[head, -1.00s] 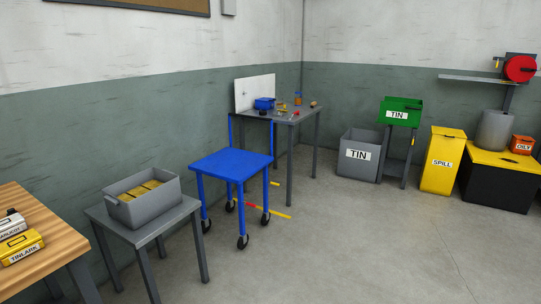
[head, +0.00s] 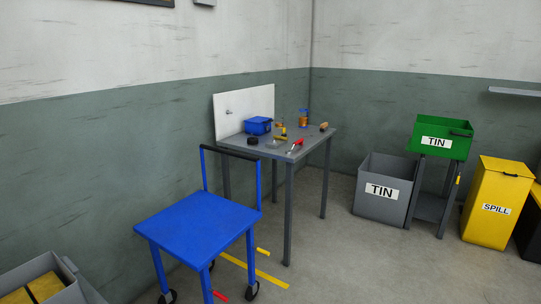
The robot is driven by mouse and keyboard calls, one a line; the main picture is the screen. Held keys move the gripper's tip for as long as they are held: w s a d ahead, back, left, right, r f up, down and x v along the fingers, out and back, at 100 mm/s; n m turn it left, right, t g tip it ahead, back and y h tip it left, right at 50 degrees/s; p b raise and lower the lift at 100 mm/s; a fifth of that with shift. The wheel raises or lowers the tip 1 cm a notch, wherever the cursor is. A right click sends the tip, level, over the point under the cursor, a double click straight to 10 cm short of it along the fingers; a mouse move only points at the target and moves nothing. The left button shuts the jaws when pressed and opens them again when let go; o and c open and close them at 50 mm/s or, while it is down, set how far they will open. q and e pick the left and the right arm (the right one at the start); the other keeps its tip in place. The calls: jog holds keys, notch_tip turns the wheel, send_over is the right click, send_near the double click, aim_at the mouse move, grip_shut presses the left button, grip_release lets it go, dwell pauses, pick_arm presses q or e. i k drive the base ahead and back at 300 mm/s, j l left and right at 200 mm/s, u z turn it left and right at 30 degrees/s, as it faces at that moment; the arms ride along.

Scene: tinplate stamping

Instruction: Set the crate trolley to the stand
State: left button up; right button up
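The blue crate trolley (head: 200,225) stands on the floor left of centre, with a flat empty top, a dark push handle (head: 230,152) on its far side and black castors. The grey stand's table top is out of view or hidden, but the grey crate (head: 60,280) with yellow contents shows at the bottom left corner. Yellow tape (head: 262,272) and a short red strip (head: 221,296) lie on the floor beside and under the trolley. Neither of my grippers is in view.
A grey table (head: 285,150) with a blue box (head: 258,126) and small tools stands behind the trolley. A grey TIN bin (head: 384,210), a green TIN crate (head: 440,150) on a stand (head: 432,207) and a yellow SPILL bin (head: 494,215) stand right. The front right floor is clear.

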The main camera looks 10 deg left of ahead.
aim_at(196, 229)
jog(key=i+l+u, duration=0.1)
jog(key=i+u, duration=0.25)
jog(key=i+l+u, duration=0.2)
jog(key=i+u, duration=0.2)
jog(key=i+l+u, duration=0.35)
jog(key=i+l, duration=0.05)
jog(key=i, duration=0.1)
